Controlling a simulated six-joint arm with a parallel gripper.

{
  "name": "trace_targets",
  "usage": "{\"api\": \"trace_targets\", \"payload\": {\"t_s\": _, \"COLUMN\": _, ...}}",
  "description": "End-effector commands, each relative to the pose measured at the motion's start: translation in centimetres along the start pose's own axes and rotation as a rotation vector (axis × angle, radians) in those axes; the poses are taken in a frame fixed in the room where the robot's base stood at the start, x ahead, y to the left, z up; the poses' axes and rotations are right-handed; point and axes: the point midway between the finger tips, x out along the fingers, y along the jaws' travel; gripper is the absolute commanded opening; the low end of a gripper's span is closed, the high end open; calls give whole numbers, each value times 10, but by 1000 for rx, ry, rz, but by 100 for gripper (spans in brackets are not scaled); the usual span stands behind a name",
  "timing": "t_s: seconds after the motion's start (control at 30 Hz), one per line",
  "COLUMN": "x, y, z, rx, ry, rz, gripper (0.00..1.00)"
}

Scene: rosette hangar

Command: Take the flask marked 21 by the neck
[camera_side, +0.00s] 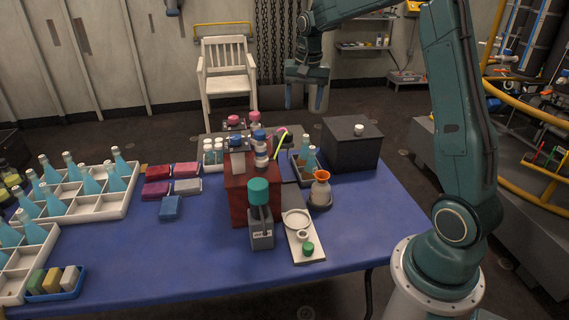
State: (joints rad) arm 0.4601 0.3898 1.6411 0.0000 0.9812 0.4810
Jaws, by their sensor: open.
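Several blue-filled flasks with pale necks stand in a white compartment tray (95,214) at the left of the table. One of them is a flask (118,163) at the tray's back right. More flasks stand in a second white tray (14,277) at the front left. A blue flask (308,162) stands in a small dark tray right of the table's middle. No number is readable on any flask, so I cannot tell which is 21. My gripper (305,101) is open and empty, pointing down, high above the back of the table and clear of all flasks.
A red box (238,197) with capped items stands mid-table, a dark box (351,148) at the back right. An orange-rimmed vessel (321,190) and a green-topped device (260,215) stand near the middle. The blue tabletop (150,255) is clear at front centre.

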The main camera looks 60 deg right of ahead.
Motion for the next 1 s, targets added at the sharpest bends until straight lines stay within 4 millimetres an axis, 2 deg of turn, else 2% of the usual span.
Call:
{"api": "trace_targets", "payload": {"t_s": 0.1, "x": 29, "y": 10, "z": -25, "rx": 76, "ry": -27, "rz": 20, "gripper": 63}}
{"api": "trace_targets", "payload": {"t_s": 0.3, "x": 76, "y": 29, "z": -60, "rx": 200, "ry": -64, "rz": 48, "gripper": 63}}
{"api": "trace_targets", "payload": {"t_s": 0.5, "x": 115, "y": 49, "z": -83, "rx": 296, "ry": -92, "rz": 70, "gripper": 63}}
{"api": "trace_targets", "payload": {"t_s": 0.67, "x": 130, "y": 56, "z": -90, "rx": 332, "ry": -103, "rz": 78, "gripper": 63}}
{"api": "trace_targets", "payload": {"t_s": 1.0, "x": 137, "y": 58, "z": -90, "rx": 338, "ry": -105, "rz": 79, "gripper": 63}}
